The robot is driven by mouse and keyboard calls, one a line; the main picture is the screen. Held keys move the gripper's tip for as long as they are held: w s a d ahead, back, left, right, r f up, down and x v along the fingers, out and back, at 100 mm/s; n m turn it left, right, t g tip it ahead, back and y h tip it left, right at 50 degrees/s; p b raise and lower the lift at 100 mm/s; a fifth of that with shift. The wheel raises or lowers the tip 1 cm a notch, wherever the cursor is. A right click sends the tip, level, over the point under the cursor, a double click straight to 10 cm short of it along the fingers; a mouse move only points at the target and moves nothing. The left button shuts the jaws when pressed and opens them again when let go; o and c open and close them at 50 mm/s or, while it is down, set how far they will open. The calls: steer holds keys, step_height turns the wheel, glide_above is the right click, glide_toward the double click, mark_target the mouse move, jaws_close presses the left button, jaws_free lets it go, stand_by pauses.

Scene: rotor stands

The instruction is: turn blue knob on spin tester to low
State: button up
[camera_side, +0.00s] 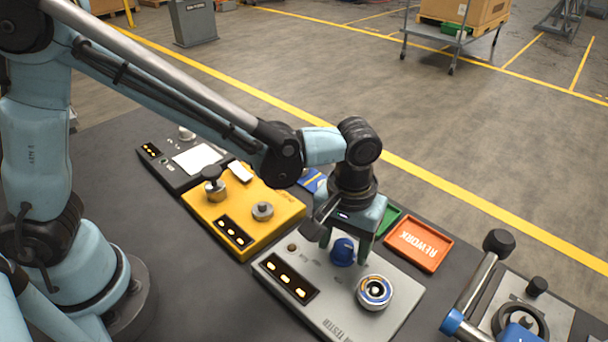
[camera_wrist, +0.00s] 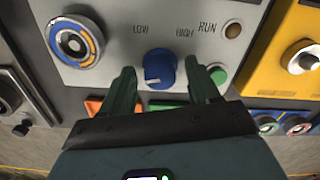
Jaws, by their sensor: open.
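The grey spin tester (camera_side: 333,294) lies on the dark bench, its name partly legible at the front edge. Its blue knob (camera_side: 343,252) stands on the panel and also shows in the wrist view (camera_wrist: 160,66). LOW (camera_wrist: 140,29) is printed to the upper left of the knob and HIGH (camera_wrist: 185,33) to the upper right. A pale mark shows low on the knob; I cannot tell which label it indicates. My gripper (camera_side: 346,246) is over the knob, its green fingers open on either side of it (camera_wrist: 159,69), with visible gaps in the wrist view.
A round dial with a blue and orange ring (camera_side: 374,292) sits beside the knob on the tester. A yellow unit (camera_side: 275,223) with metal knobs stands to the left. An orange REWORK tray (camera_side: 419,244) and a green tray (camera_side: 390,216) lie close behind.

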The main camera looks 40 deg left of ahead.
steer(key=c, duration=1)
steer(key=shift+c, duration=0.2)
steer(key=shift+m, duration=0.3)
steer(key=m, duration=1.3)
steer(key=o, duration=1)
